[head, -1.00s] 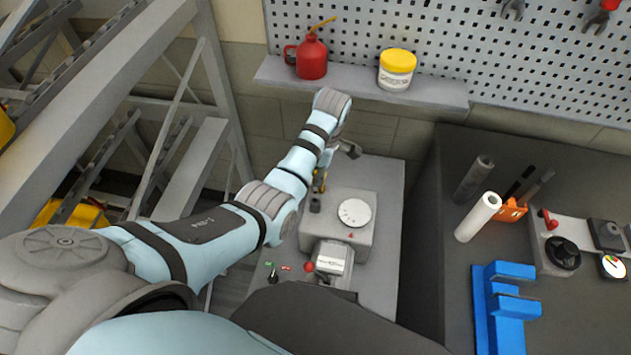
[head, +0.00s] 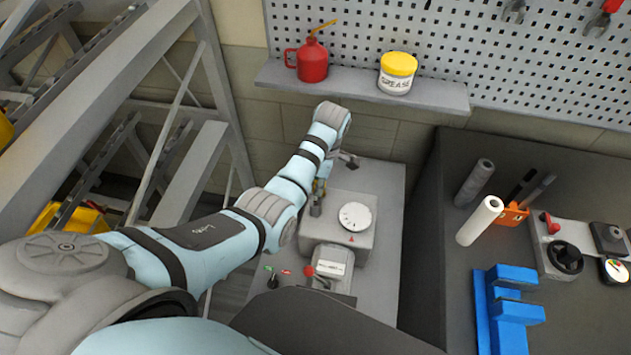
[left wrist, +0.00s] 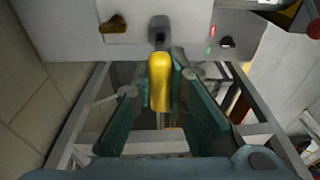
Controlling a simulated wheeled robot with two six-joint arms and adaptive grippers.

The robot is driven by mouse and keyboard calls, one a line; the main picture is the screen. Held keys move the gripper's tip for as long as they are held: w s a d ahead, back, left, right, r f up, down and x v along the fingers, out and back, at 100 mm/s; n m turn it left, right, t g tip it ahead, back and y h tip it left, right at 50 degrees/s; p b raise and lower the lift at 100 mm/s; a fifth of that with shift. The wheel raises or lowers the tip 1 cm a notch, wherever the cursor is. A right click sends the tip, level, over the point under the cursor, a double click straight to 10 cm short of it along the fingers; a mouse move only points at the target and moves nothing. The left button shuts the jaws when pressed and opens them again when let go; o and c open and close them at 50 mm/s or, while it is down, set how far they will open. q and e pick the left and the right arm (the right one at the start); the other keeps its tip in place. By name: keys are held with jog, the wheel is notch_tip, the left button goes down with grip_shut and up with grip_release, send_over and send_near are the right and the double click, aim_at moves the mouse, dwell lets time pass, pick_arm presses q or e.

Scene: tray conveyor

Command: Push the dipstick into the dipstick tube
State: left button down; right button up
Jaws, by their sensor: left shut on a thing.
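The dipstick shows in the left wrist view by its yellow handle (left wrist: 160,82). My left gripper (left wrist: 162,72) is shut on this handle, one green finger on each side. The dark dipstick tube (left wrist: 158,30) stands just beyond the handle's far end; the handle looks in line with it, but I cannot tell how deep the dipstick sits. In the head view the tube (head: 316,208) stands on the left side of the grey machine (head: 365,238), just below my left gripper (head: 321,188). My arm hides most of the dipstick there. My right gripper is not in view.
A white dial (head: 355,216) sits on the machine, right of the tube. A shelf (head: 350,90) behind my arm holds a red oil can (head: 312,60) and a grease tub (head: 397,72). A dark bench (head: 425,270) stands at the right, and a metal rack (head: 165,85) at the left.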

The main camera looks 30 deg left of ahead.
aim_at(315, 202)
pick_arm(q)
jog(key=shift+r, duration=0.1)
dwell(0.5)
jog(key=shift+p, duration=0.4)
dwell(0.3)
jog(key=shift+f+b, duration=2)
jog(key=shift+f, duration=0.85)
jog(key=c, duration=1.5)
grip_release()
jog(key=r, duration=0.5)
jog(key=d+r, duration=0.1)
jog(key=r, duration=0.1)
jog(key=shift+w+r, duration=0.1)
jog(key=shift+r, duration=0.15)
